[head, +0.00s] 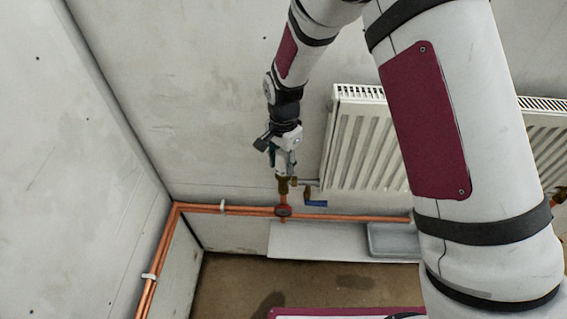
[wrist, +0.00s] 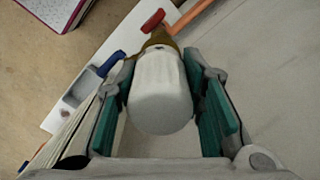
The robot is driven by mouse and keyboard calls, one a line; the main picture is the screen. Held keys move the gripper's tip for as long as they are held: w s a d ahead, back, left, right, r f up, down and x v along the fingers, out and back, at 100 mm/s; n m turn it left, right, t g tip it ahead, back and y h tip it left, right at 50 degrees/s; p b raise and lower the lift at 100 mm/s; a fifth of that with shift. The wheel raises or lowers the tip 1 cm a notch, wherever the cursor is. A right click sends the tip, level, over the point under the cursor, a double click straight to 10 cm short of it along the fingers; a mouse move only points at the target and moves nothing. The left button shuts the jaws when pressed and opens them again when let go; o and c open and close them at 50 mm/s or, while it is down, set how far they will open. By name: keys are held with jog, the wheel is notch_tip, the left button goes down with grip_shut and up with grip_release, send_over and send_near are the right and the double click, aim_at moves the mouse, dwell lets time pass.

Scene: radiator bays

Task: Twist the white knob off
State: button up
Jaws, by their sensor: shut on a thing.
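The white knob (wrist: 160,92) is a rounded cylinder in the middle of the wrist view, seen from its end. It sits in line with a brass valve body (wrist: 160,40), which also shows in the head view (head: 283,187) at the left end of the radiator. My gripper (wrist: 161,72) has its teal-padded fingers on either side of the knob and is shut on it. In the head view my gripper (head: 283,158) points down over the valve and mostly hides the knob. Whether the knob is loose on the valve I cannot tell.
A blue lever (head: 316,203) and a red handle (head: 283,211) are close by the valve. Copper pipes (head: 240,210) run along the wall below. The white radiator (head: 362,150) is just right of my gripper. A grey tray (head: 393,252) rests on a pale board (head: 310,243).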

aim_at(283, 152)
jog(key=shift+r+p, duration=0.65)
jog(key=shift+r, duration=1.45)
